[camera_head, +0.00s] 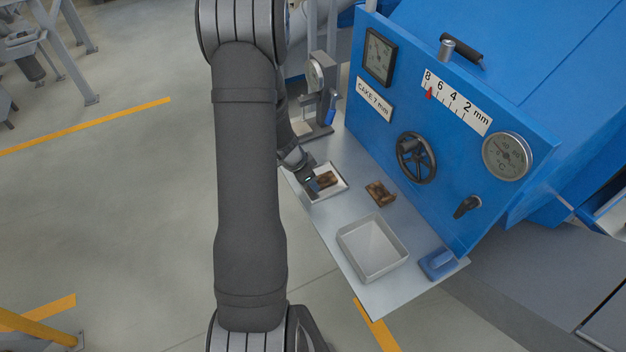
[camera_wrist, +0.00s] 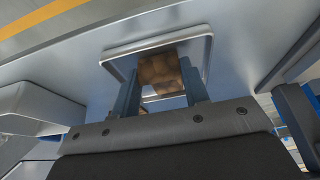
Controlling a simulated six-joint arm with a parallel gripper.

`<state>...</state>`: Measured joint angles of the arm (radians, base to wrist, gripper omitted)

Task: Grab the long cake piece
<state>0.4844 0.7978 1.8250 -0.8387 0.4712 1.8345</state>
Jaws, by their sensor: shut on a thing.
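A brown cake piece (camera_head: 327,179) is at the shallow white tray (camera_head: 339,189) on the metal shelf. My gripper (camera_head: 313,183) is over the tray and shut on this piece. In the wrist view the piece (camera_wrist: 160,72) sits between the two blue fingers of my gripper (camera_wrist: 161,84), with the tray rim (camera_wrist: 155,43) around it. I cannot tell whether the piece touches the tray. A second brown cake piece (camera_head: 380,193) lies on the bare shelf to the right, apart from the gripper. The pieces' relative lengths are hard to judge.
A light grey open bin (camera_head: 372,248) stands nearer the shelf's front, with a blue object (camera_head: 437,263) to its right. The blue machine panel (camera_head: 460,190) rises behind, with a black handwheel (camera_head: 416,158) sticking out. A dial gauge stand (camera_head: 316,78) is beyond the tray.

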